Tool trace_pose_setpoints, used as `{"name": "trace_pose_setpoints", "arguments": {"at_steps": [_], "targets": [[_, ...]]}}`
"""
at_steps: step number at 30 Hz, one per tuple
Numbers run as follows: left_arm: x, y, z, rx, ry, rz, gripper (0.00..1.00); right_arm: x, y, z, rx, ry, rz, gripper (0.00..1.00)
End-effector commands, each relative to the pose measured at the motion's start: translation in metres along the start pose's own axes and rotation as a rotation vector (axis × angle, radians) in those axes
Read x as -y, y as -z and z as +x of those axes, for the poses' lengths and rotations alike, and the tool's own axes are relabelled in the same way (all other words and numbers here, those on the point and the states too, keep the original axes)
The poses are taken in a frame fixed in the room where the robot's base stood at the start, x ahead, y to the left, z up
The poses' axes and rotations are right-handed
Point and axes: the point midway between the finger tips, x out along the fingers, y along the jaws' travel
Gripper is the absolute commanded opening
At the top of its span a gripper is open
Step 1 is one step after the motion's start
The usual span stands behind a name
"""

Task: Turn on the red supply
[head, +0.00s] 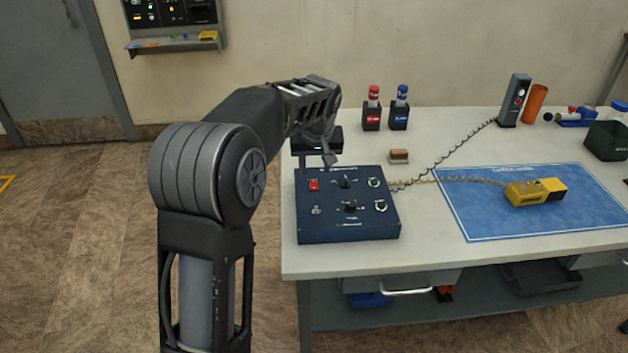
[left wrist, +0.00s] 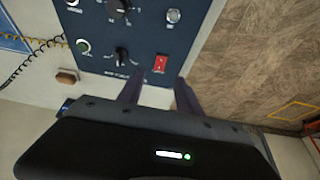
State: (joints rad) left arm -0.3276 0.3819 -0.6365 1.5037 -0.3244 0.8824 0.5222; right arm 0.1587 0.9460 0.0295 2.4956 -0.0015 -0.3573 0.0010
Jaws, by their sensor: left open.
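A dark blue control box (head: 340,228) sits on the left end of the bench. A red rocker switch (head: 314,185) is at its upper left, and its on or off state cannot be told. In the left wrist view the red switch (left wrist: 160,64) lies just beyond and between the fingertips. My left gripper (head: 318,158) is above the far edge of the box, near the switch. In the left wrist view my left gripper (left wrist: 157,86) is open with nothing between its fingers. My right gripper does not show.
The box also has black knobs (head: 350,206), a toggle (head: 316,211) and round sockets. A coiled cord runs to a yellow device (head: 536,190) on a blue mat (head: 480,222). Red (head: 373,110) and blue (head: 400,110) bottles in holders and a small brown block (head: 399,156) stand behind.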

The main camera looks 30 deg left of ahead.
Motion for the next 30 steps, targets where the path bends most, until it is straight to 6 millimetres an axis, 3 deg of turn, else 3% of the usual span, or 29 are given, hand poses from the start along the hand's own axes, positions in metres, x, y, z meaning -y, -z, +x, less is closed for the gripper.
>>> {"name": "trace_pose_setpoints", "arguments": {"at_steps": [15, 26, 30], "targets": [[0.001, 0.0, 0.068, 0.002, 0.003, 0.0, 0.42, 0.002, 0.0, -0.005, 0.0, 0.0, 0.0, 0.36], [0.0, 0.0, 0.075, 0.0, 0.0, 0.0, 0.42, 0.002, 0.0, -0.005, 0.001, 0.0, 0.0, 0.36], [0.0, 0.0, 0.075, 0.0, 0.0, 0.0, 0.31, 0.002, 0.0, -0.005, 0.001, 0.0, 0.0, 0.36]]}}
